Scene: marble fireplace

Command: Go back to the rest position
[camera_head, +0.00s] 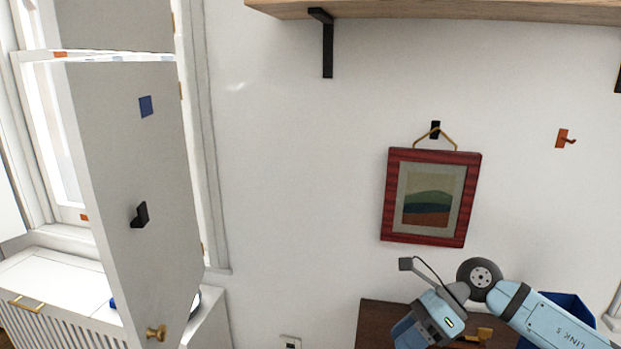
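My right arm (555,322) comes in from the lower right, light blue with dark joints. Its wrist (430,318), with a small dark camera on a stalk, is at the bottom edge, in front of a dark brown piece of furniture. The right gripper's fingers do not show. My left arm and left gripper are not in view. A red-framed picture (430,197) hangs by its cord from a black wall hook (435,130), above and apart from my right wrist.
An open white door panel (135,190) with a brass knob stands at the left by a window. A wooden shelf (450,10) is at the top. An orange hook (563,138) is empty. The dark furniture (375,318) and a blue container (570,305) are near my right arm.

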